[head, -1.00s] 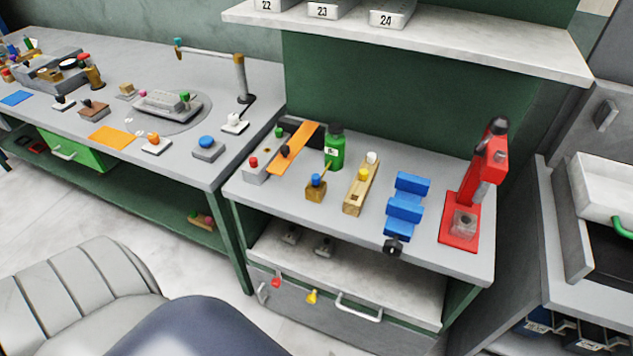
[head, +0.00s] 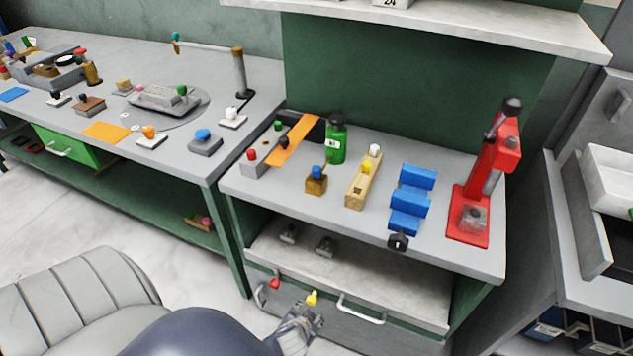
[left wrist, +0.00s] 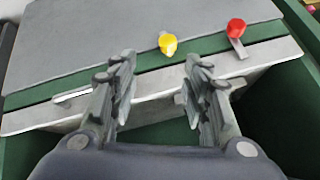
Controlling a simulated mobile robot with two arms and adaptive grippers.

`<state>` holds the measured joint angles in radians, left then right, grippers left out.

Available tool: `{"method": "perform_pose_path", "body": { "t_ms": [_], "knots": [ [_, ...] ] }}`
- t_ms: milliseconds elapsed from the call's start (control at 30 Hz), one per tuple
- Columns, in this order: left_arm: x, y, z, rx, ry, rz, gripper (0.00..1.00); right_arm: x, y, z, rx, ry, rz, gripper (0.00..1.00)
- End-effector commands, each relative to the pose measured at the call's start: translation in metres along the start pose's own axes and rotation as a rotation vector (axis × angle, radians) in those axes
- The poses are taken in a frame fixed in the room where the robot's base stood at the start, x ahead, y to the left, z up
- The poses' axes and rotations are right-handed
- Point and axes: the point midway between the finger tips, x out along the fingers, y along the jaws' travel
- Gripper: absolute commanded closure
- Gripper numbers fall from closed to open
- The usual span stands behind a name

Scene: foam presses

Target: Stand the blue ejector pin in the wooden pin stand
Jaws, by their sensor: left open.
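A blue-headed pin (head: 317,173) sits upright on a small brown block (head: 316,187) on the right bench in the head view. Beside it on the right is a long wooden stand (head: 355,200), with a yellow-headed pin (head: 367,168) and a white-headed pin (head: 375,151) in it and a dark square hole at its near end. My left gripper (head: 308,313) is low in front of the bench's drawer, well below the bench top. In the left wrist view its fingers (left wrist: 160,80) are spread with nothing between them. My right gripper is out of view.
A green bottle (head: 335,143), a blue vise-like fixture (head: 410,203) and a red press (head: 470,215) stand on the bench. A shelf (head: 450,30) overhangs its back.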

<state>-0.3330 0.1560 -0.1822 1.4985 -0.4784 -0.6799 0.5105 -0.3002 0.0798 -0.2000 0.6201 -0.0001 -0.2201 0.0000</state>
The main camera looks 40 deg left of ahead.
Motion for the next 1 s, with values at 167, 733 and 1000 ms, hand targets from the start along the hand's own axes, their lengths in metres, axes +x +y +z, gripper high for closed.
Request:
{"method": "perform_pose_path", "body": {
  "t_ms": [167,733,1000],
  "knots": [
    [-0.039,-0.043,-0.092,-0.128,0.192,-0.135,0.56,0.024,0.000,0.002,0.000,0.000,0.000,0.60],
    [-0.191,-0.145,-0.250,-0.491,0.786,-0.356,0.56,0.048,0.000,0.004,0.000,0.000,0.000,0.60],
    [-0.195,-0.153,-0.280,-0.491,0.892,-0.344,0.56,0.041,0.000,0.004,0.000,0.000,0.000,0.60]
  ]
}}
